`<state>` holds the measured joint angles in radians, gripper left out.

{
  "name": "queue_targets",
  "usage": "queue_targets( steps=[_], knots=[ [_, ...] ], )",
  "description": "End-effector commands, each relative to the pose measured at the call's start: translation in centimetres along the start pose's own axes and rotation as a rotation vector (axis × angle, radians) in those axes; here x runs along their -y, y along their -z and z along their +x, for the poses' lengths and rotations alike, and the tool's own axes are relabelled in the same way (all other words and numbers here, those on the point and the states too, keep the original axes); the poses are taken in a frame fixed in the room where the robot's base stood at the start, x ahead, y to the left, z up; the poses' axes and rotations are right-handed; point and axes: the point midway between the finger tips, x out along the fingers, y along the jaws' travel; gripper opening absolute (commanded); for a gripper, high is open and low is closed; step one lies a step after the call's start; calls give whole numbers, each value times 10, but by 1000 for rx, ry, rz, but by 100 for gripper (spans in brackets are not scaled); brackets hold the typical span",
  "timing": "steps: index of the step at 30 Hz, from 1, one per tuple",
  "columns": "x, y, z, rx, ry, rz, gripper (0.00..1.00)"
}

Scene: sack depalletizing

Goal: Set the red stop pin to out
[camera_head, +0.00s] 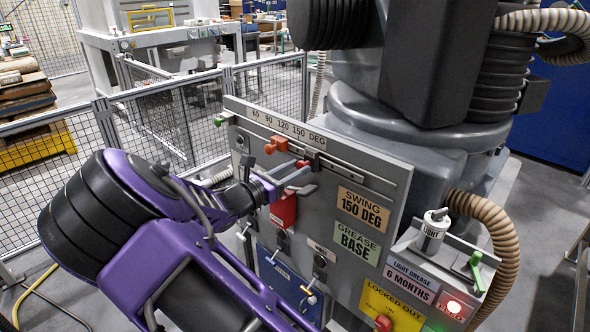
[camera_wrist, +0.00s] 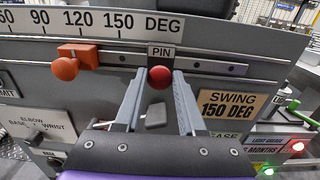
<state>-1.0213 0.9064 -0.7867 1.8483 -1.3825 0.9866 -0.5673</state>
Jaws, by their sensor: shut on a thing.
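The red stop pin (camera_wrist: 160,77) has a round red knob under the PIN label (camera_wrist: 160,52), on the grey rail below the degree scale. It also shows in the head view (camera_head: 303,163). My gripper (camera_wrist: 159,75) is at the panel, with one fingertip on each side of the knob, closed on it. In the head view my gripper (camera_head: 300,180) reaches the panel from the left. How far the pin stands out from the panel cannot be told.
A grey lever end (camera_wrist: 156,116) lies between my fingers, below the pin. A red part (camera_head: 283,211) hangs under my gripper. A SWING 150 DEG sign (camera_head: 363,207) is right of it. A grease canister (camera_head: 433,230) and ribbed hose (camera_head: 500,240) stand at the right.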

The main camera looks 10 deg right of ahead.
Motion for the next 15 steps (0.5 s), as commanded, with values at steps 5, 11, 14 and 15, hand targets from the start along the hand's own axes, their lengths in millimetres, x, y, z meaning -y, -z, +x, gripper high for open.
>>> queue_targets(
  steps=[5, 11, 14, 15],
  knots=[
    [-1, -3, -12, -2, -1, 0, 0],
    [0, -1, -35, -1, -1, -1, 0],
    [0, 1, -35, -1, 0, 0, 0],
    [0, 1, -35, -1, -1, 0, 0]
  ],
)
